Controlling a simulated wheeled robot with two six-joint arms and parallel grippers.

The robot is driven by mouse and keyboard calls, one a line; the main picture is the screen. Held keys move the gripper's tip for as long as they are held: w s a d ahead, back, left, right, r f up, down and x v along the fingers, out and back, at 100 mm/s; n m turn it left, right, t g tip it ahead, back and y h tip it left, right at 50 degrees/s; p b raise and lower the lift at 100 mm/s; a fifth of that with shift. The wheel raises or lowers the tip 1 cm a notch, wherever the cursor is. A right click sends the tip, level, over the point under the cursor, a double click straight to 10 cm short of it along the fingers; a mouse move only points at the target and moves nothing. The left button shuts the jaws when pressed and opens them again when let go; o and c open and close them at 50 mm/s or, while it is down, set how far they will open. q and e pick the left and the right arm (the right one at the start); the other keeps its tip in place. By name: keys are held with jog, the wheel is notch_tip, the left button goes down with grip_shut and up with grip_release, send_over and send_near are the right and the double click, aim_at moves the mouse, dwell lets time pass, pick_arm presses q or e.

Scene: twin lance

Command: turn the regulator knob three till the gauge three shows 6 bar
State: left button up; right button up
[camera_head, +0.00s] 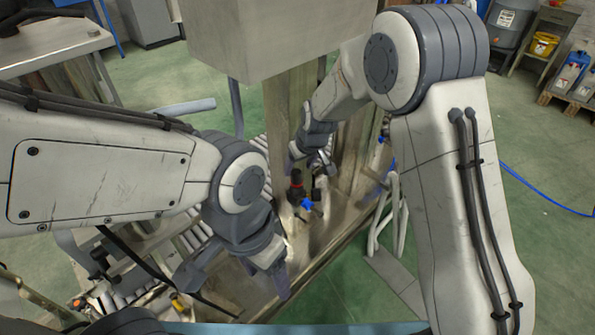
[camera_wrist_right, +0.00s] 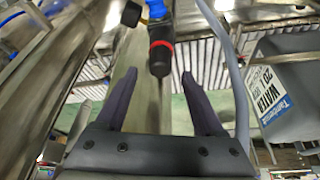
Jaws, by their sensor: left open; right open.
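Regulator knob, black with a red ring (camera_wrist_right: 160,58), is between and just beyond the fingertips of my right gripper (camera_wrist_right: 159,76) in the right wrist view. The fingers are apart, with a gap on each side of the knob. In the head view the knob (camera_head: 296,186) stands upright, just below my right gripper (camera_head: 312,158). A blue fitting (camera_head: 306,204) is beside it. A small black round part (camera_wrist_right: 131,13), possibly the gauge, shows beside the knob; I cannot read a dial or the knob's number. My left gripper (camera_head: 265,274) is open and empty, lower and left.
A metal post (camera_head: 300,95) and a large grey box (camera_head: 270,35) rise behind the knob. A metal bench edge (camera_head: 325,255) runs beneath. Rollers (camera_head: 190,238) lie to the left. A grey container labelled water (camera_wrist_right: 285,85) is at the right of the wrist view.

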aim_at(296, 176)
jog(key=shift+x, duration=1.4)
grip_shut()
jog(key=p, duration=0.3)
jog(key=shift+s+r+m, duration=0.1)
jog(key=shift+r+m, duration=0.3)
jog(key=shift+f+m+h+p, duration=0.3)
jog(key=shift+m+p, duration=0.1)
jog(key=shift+p, duration=0.3)
grip_release()
